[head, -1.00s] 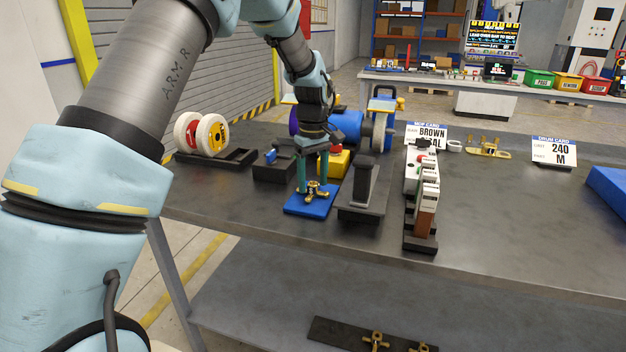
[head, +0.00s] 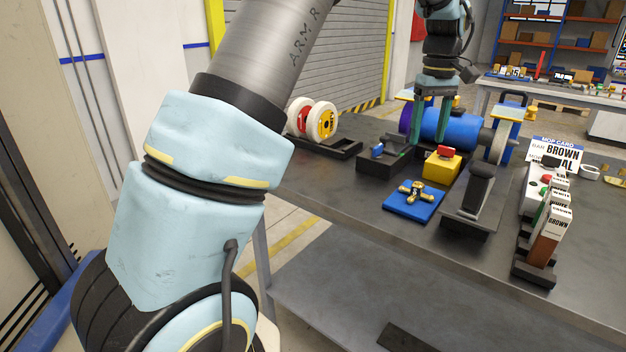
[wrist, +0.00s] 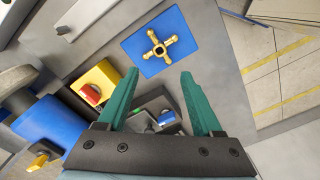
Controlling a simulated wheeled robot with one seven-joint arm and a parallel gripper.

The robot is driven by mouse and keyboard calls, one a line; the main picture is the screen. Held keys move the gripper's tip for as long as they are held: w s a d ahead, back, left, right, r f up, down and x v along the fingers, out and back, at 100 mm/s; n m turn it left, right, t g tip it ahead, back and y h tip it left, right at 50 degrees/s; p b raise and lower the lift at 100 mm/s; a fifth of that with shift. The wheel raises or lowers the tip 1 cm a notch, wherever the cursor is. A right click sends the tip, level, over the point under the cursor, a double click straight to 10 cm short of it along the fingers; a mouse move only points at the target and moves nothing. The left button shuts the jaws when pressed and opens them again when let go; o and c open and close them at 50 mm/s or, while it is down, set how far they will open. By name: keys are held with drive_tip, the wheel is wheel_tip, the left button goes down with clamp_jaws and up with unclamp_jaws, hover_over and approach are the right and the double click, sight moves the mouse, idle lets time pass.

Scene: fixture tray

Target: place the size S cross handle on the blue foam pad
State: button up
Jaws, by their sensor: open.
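A brass cross handle (head: 415,192) lies on the blue foam pad (head: 399,206) near the table's front edge. In the wrist view the handle (wrist: 159,47) rests near the middle of the pad (wrist: 186,38), with blue showing around it. I cannot read a size mark on it. My gripper (head: 432,150) has two green fingers and is raised above and behind the pad, apart from the handle. In the wrist view my gripper (wrist: 160,78) is open, with nothing between its fingers.
A yellow box with a red switch (head: 441,165) and a black fixture with a blue part (head: 383,155) stand behind the pad. A dark upright stand (head: 476,195) is right of it. A blue drum (head: 445,123) and white-rimmed reels (head: 313,121) are farther back.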

drive_tip(key=a+f+m, duration=0.1)
drive_tip(key=a+f, duration=0.2)
drive_tip(key=a, duration=0.9)
drive_tip(key=a+f, duration=0.2)
drive_tip(key=a, duration=1)
drive_tip(key=s+a+f+m+t, duration=0.1)
drive_tip(key=s+a+f, duration=0.4)
drive_tip(key=s+a, duration=0.6)
drive_tip(key=shift+s+a+m+t, duration=0.35)
drive_tip(key=shift+a+m, duration=0.15)
drive_tip(key=shift+a, duration=0.65)
